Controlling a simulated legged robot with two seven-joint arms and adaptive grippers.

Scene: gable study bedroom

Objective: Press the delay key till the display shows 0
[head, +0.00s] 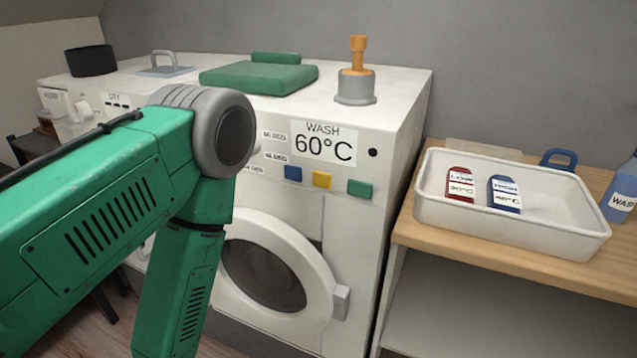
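The white washing machine (407,115) stands in the middle of the head view. Its display (323,146) reads "WASH 60°C", not a delay number. Below it are a blue key (293,173), a yellow key (322,180) and a green key (360,188). I cannot tell which one is the delay key. My green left arm crosses in front of the machine's left part and hides some of its panel. Its gripper is out of the picture, and so is my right gripper.
The round door (313,258) looks shut. A white tray (592,243) with red and blue labelled pieces sits on a wooden shelf at right, beside a blue bottle (622,190).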

